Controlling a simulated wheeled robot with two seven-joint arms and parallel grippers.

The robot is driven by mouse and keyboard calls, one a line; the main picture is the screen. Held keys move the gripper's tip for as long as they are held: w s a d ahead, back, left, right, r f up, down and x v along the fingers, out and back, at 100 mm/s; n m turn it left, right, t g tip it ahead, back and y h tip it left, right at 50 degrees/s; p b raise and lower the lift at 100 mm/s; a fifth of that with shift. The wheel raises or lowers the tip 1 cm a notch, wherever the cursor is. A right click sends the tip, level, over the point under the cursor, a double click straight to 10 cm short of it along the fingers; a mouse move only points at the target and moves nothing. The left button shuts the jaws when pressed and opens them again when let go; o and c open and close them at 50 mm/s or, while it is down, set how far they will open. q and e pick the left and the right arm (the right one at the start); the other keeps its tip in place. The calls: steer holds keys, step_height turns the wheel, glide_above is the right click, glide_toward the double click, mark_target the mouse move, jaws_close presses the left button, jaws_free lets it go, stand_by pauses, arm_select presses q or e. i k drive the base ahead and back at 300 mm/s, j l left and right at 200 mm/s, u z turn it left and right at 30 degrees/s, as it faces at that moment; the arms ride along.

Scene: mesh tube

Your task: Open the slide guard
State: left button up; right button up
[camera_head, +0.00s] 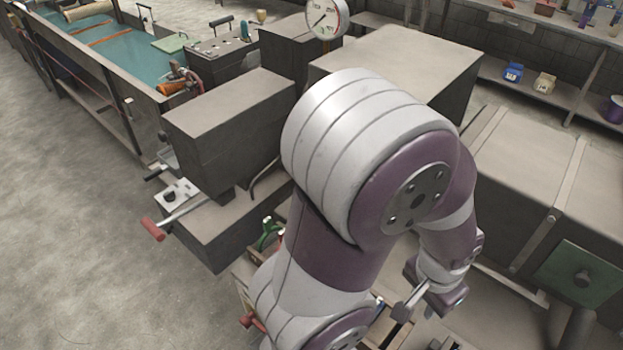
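My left arm fills the middle of the head view. Its gripper (436,300) points down at the lower right of centre, small and partly hidden by its own wrist. A short silver rod with a dark square end (402,312) shows right beside the fingers; I cannot tell whether they touch it or whether they are open or shut. A large grey cover with raised bands (535,185) stands to the right of the gripper, apart from it; I cannot tell whether it is the slide guard. My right gripper is not in view.
A grey machine with a dial gauge (324,18) stands behind the arm. A red-handled lever (153,229) sticks out at left. A green plate (580,274) is at the right edge. A long bench (128,58) stands at the back left. The floor at left is clear.

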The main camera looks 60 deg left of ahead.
mark_target(209, 125)
steer(key=u, duration=2.85)
